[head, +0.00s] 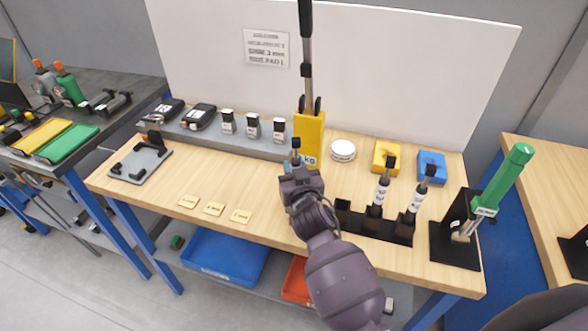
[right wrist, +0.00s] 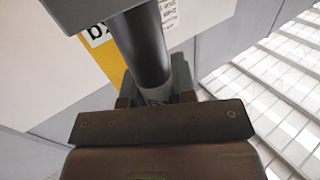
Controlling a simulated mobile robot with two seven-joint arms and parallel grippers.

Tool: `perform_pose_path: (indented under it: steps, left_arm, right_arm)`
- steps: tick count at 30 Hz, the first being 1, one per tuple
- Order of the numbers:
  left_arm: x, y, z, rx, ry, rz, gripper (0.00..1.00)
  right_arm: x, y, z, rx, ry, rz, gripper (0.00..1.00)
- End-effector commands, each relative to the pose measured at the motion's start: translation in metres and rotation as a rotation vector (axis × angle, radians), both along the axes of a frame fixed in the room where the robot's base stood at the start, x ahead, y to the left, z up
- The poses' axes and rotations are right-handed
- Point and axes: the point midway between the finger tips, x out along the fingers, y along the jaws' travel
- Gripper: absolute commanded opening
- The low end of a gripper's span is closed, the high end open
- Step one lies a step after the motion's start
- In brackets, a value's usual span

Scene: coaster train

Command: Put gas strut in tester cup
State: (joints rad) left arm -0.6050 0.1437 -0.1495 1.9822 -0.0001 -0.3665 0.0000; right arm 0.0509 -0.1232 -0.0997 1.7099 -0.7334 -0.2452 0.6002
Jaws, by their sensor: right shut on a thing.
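My right gripper (head: 297,172) is in front of the yellow tester (head: 308,132), which carries a "kg" label and a tall dark rod above it. The gripper is shut on a gas strut (head: 296,146); only its dark upper end shows above the gripper in the head view. Two more struts (head: 379,194) (head: 416,198) stand in a black rack (head: 370,224). My left gripper is out of view.
A white round tin (head: 343,151), a yellow block (head: 386,157) and a blue block (head: 432,167) stand right of the tester. A green cylinder (head: 506,175) leans in a black stand at right. Small tags (head: 213,209) lie at the front left. A white board stands behind.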

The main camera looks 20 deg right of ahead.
Motion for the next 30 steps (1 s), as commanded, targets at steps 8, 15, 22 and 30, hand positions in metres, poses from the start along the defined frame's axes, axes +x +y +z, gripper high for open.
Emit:
perform_pose_path:
  steps: [8, 15, 22, 30]
  left_arm:
    - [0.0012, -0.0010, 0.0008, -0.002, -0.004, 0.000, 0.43]
    - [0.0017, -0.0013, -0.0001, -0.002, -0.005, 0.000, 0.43]
    - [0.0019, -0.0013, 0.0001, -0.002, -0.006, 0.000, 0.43]
    - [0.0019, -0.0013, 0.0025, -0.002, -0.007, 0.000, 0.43]
  right_arm:
    - [0.0002, 0.0004, 0.0003, 0.000, -0.003, 0.001, 0.00]
    - [0.0001, 0.0002, -0.0023, -0.001, -0.001, 0.000, 0.45]
    - [0.0001, 0.0002, -0.0022, -0.001, -0.001, 0.000, 0.50]
    - [-0.0082, 0.0004, 0.0001, 0.000, 0.000, 0.000, 0.50]
